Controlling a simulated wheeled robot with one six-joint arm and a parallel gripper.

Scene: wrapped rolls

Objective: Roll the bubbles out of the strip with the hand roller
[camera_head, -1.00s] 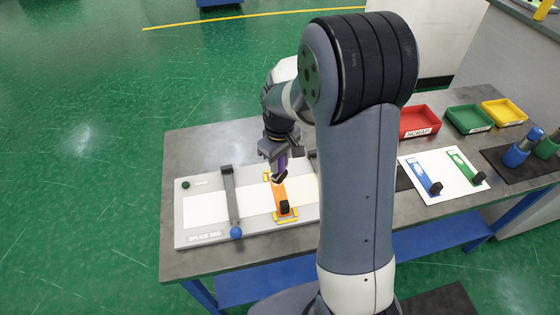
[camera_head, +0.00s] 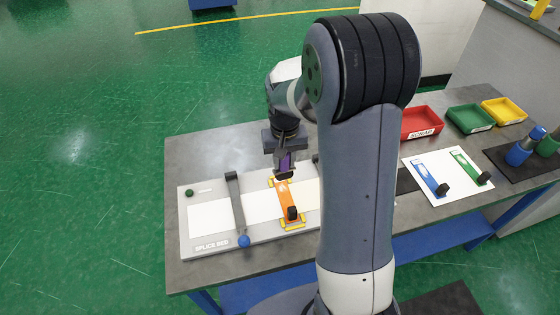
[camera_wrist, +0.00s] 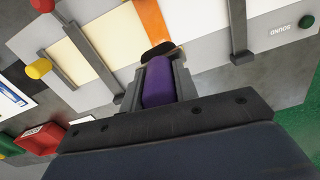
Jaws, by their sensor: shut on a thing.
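The splice bed (camera_head: 190,240) lies on the grey bench with a pale web across it. The orange strip (camera_head: 284,190) runs over the web, with yellow marks around it and a black block (camera_head: 292,213) at its near end. It also shows in the wrist view (camera_wrist: 153,20). My gripper (camera_head: 285,160) is shut on the hand roller's purple handle (camera_wrist: 158,82), above the strip's far end. The black roller head (camera_wrist: 158,50) covers part of the strip; I cannot tell whether it touches. Bubbles cannot be made out.
A dark clamp bar (camera_head: 235,200) with a blue knob (camera_head: 244,240) crosses the bed left of the strip. A red scrap tray (camera_head: 422,122) and a white card (camera_head: 470,190) with blue and green strips are right.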

